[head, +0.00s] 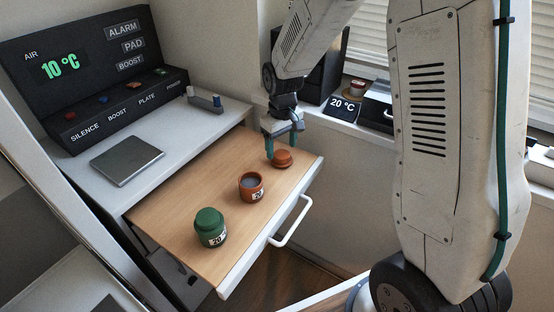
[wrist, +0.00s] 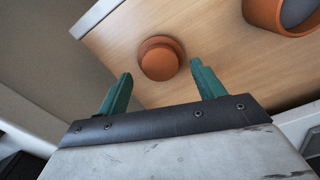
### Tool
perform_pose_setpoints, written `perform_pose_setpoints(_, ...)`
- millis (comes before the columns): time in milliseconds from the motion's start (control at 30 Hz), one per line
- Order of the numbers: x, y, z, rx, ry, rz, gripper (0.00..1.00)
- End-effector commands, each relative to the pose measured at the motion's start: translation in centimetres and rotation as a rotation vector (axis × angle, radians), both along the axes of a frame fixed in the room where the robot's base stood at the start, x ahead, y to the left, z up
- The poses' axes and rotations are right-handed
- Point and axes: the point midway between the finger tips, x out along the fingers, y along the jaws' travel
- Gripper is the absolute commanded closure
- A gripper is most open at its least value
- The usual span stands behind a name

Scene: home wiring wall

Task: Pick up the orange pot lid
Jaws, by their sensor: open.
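The orange pot lid (head: 282,158) lies on the wooden drawer board, near its far right corner. In the wrist view the lid (wrist: 160,58) shows its round knob and sits beyond the fingertips, roughly between their lines. My gripper (head: 283,145) is open and empty, just above and beside the lid in the head view. Its two green fingers show in the wrist view (wrist: 160,80), apart from each other, with the lid ahead of them. I cannot tell the exact height gap.
An open orange pot (head: 251,187) with grey contents stands nearby on the board (head: 180,208). A green lidded pot (head: 210,228) stands nearer the front. A white handle (head: 291,222) runs along the drawer front. A black control panel (head: 90,65) stands at the back left.

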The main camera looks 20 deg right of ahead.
Motion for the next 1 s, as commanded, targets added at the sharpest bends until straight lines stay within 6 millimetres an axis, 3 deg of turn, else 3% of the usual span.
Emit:
perform_pose_setpoints(133,0.0,0.0,-1.8,0.000,0.002,0.000,0.32)
perform_pose_setpoints(400,0.0,0.1,-2.2,0.000,0.000,0.001,0.32)
perform_pose_setpoints(600,0.0,0.2,-2.1,0.000,0.000,0.002,0.80)
perform_pose_setpoints(1000,0.0,0.2,-1.7,0.000,-0.001,0.003,0.80)
